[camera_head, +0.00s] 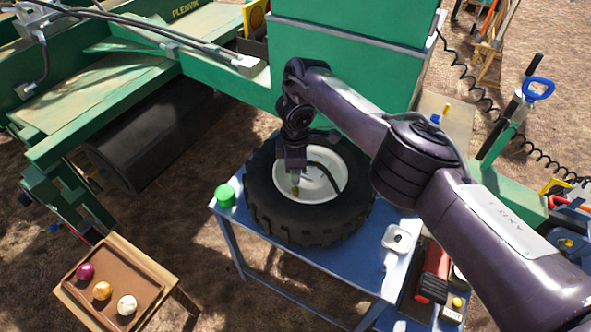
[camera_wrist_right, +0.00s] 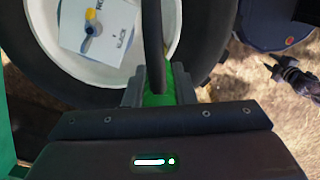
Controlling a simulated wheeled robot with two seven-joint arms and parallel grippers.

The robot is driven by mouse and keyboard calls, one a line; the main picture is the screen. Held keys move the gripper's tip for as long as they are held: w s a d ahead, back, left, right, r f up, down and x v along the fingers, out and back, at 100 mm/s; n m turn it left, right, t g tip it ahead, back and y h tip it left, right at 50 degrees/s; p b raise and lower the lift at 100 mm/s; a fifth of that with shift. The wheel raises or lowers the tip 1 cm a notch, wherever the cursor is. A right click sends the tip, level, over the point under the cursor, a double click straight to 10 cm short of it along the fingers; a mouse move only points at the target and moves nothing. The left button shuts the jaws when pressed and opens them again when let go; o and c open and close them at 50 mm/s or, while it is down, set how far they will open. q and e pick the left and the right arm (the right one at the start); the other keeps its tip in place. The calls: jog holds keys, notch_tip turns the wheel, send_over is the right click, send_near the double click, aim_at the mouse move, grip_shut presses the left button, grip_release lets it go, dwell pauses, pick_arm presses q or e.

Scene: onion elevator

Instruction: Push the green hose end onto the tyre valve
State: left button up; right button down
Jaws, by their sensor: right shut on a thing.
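A black tyre (camera_head: 262,205) with a white rim (camera_head: 318,190) lies flat on a blue table. My right gripper (camera_head: 295,181) points down over the rim in the head view. In the right wrist view my right gripper (camera_wrist_right: 160,88) is shut on the green hose end (camera_wrist_right: 157,84), and a black hose (camera_wrist_right: 152,35) runs up from it. The hose also curves over the rim in the head view. A small brass-coloured tip (camera_head: 295,191) shows just under the fingers. I cannot tell whether it is the tyre valve, nor whether the hose end touches the valve.
The blue table (camera_head: 345,262) holds a green round tin (camera_head: 225,195) and a white square thing (camera_head: 398,239). A large green machine (camera_head: 345,55) stands close behind the tyre. A wooden tray (camera_head: 130,262) with onions is at lower left. A dark jointed shape (camera_wrist_right: 292,78) may be my left gripper.

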jog(key=shift+f+b, duration=1.45)
jog(key=shift+f, duration=0.15)
dwell(0.8)
jog(key=shift+f+b, duration=0.3)
jog(key=shift+f, duration=0.05)
jog(key=shift+f, duration=0.1)
jog(key=c, duration=0.7)
grip_release()
notch_tip(320, 180, up, 7)
jog(key=p, duration=0.6)
jog(key=shift+p, duration=0.3)
